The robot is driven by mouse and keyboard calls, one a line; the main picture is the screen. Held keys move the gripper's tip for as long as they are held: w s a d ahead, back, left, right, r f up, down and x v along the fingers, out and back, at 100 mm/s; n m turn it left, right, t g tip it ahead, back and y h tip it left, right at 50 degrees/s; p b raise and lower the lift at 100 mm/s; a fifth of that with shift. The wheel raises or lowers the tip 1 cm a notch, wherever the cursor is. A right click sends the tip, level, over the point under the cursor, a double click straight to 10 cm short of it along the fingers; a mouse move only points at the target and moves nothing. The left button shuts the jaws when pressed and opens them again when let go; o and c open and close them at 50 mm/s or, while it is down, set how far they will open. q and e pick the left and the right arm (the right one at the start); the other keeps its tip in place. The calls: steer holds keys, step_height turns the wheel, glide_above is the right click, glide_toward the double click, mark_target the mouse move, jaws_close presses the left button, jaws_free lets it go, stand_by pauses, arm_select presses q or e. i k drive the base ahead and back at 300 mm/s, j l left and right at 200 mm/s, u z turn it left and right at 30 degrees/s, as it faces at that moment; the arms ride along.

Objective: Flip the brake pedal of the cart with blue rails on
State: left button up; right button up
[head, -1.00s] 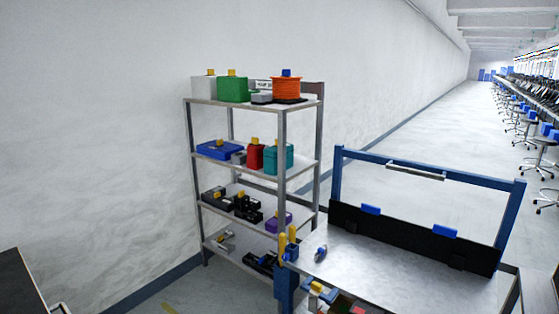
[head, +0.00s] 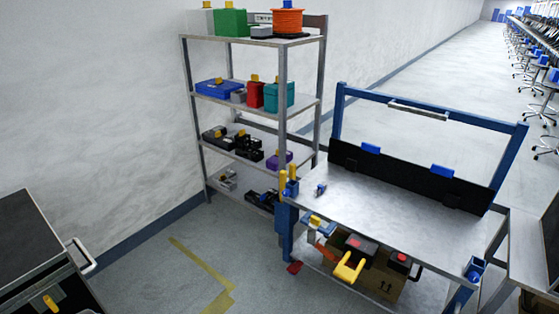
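The cart with blue rails (head: 395,200) stands right of centre in the head view. It has a grey metal top, blue posts and a blue frame (head: 430,108) at its back. A small red piece (head: 294,267) shows low at its left front leg, near the floor; it may be the brake pedal, but it is too small to tell its position. The cart's other feet are hidden or out of view. Neither of my grippers is in view.
A metal shelf (head: 232,98) with several boxes and tools stands behind the cart, by the wall. A cardboard box (head: 385,280) and a yellow-handled thing (head: 348,268) sit on the cart's lower level. A dark cabinet (head: 30,245) stands at left. Floor (head: 190,290) between is clear.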

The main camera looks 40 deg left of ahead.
mark_target(295, 268)
steer(key=u, duration=1.1)
steer(key=i+l+u, duration=0.15)
steer(key=u, duration=0.55)
steer(key=i+l+u, duration=0.2)
steer(key=i+l, duration=0.15)
steer(key=l, duration=0.3)
steer(key=i+l+u, duration=0.1)
steer(key=l, duration=0.25)
steer(key=i+l+u, duration=0.15)
steer(key=l, duration=0.2)
steer(key=i+l+u, duration=0.1)
steer(key=l, duration=0.25)
steer(key=i, duration=0.05)
